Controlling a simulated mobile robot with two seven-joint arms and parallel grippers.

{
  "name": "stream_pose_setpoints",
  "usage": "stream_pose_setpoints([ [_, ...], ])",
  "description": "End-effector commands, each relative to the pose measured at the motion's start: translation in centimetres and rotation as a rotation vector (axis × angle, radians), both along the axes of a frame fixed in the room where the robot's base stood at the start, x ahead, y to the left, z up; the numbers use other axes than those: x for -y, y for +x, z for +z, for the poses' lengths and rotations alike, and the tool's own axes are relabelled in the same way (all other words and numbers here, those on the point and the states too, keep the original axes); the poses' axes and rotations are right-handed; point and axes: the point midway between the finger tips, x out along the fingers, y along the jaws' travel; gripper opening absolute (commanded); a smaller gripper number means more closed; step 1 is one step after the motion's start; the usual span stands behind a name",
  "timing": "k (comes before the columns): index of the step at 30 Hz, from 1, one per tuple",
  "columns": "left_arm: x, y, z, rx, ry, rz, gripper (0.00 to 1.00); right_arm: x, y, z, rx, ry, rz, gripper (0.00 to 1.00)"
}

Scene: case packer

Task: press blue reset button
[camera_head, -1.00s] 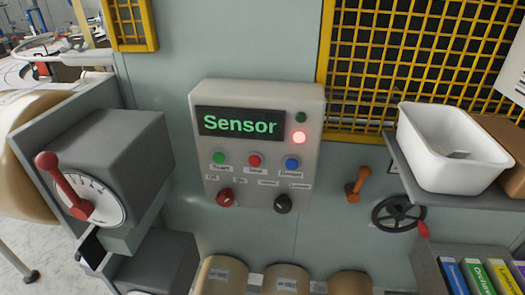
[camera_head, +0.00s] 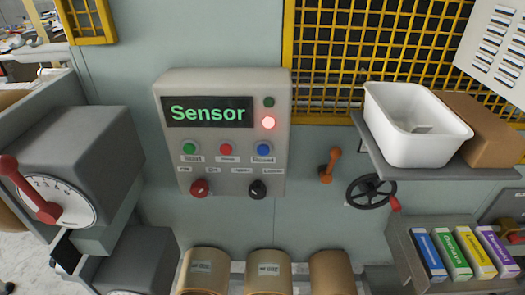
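The control panel (camera_head: 222,133) is a light grey box on the grey-green machine wall. Its dark screen (camera_head: 207,112) reads "Sensor" in green. The blue button (camera_head: 264,149) is at the right end of a row, beside a red button (camera_head: 225,149) and a green button (camera_head: 189,148). Small labels sit below the buttons. A red lamp (camera_head: 268,122) glows at the right of the screen, under a dark green lamp (camera_head: 269,102). A red knob (camera_head: 199,187) and a black knob (camera_head: 258,189) are at the bottom. Neither gripper shows.
A grey box with a red lever (camera_head: 33,192) and dial juts out at left. At right are an orange lever (camera_head: 329,165), a black handwheel (camera_head: 371,191) and a shelf with a white bin (camera_head: 412,133). Several cardboard rolls (camera_head: 268,272) stand below. Nothing covers the panel's front.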

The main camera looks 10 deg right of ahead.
Motion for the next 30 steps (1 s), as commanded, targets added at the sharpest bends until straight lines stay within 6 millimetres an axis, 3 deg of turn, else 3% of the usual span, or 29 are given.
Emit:
stream_pose_setpoints([
  [1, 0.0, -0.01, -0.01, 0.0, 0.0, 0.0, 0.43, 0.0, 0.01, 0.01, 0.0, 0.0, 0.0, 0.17],
  [3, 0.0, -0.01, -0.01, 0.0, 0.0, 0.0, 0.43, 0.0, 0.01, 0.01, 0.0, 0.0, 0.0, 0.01],
  [4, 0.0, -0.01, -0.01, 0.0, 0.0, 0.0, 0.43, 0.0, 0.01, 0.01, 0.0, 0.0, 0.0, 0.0],
  [30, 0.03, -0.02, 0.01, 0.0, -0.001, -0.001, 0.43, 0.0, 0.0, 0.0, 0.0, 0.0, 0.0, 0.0],
])
